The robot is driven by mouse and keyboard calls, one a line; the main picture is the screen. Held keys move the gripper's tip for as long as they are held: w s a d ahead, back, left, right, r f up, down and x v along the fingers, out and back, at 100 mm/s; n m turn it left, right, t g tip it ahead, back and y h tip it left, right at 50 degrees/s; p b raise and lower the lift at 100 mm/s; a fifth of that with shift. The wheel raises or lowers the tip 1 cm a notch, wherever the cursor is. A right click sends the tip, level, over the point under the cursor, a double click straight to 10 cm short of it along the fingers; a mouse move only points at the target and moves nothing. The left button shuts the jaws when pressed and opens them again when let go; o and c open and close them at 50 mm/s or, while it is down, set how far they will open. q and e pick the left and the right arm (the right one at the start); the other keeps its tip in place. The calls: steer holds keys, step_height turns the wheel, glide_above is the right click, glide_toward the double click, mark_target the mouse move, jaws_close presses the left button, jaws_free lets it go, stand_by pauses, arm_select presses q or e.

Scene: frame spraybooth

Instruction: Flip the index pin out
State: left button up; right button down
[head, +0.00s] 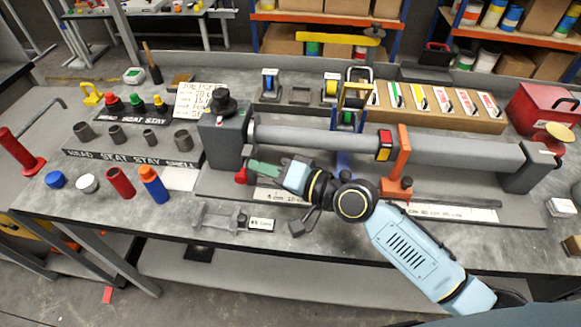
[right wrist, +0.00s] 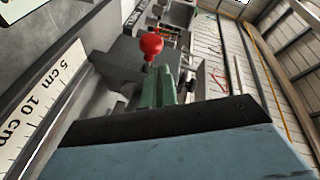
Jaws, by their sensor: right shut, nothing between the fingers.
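The index pin's red ball knob (head: 241,176) shows at the lower front of the dark grey headstock block (head: 226,135), at the left end of the long grey tube (head: 310,142). My right gripper (head: 252,169) reaches in from the right, its green fingers shut and empty just right of the knob. In the right wrist view the knob (right wrist: 151,44) stands on a short stem just beyond the fingertips (right wrist: 156,72). I cannot tell whether they touch. The pin's shaft is mostly hidden. My left gripper is not in view.
An orange clamp post (head: 400,158) stands by the tube on the right. A scale strip (head: 455,212) runs along the front. A small grey bracket (head: 219,217) lies in front of the block. Red and blue cylinders (head: 153,184) stand at the left.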

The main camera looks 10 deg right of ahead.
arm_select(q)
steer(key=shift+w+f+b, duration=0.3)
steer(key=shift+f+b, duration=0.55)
arm_select(e)
steer(key=s+d+r, duration=0.2)
steer(key=s+d, duration=0.2)
steer(key=d, duration=0.5)
steer(key=shift+s+d+r, duration=0.3)
steer(key=shift+d, duration=0.05)
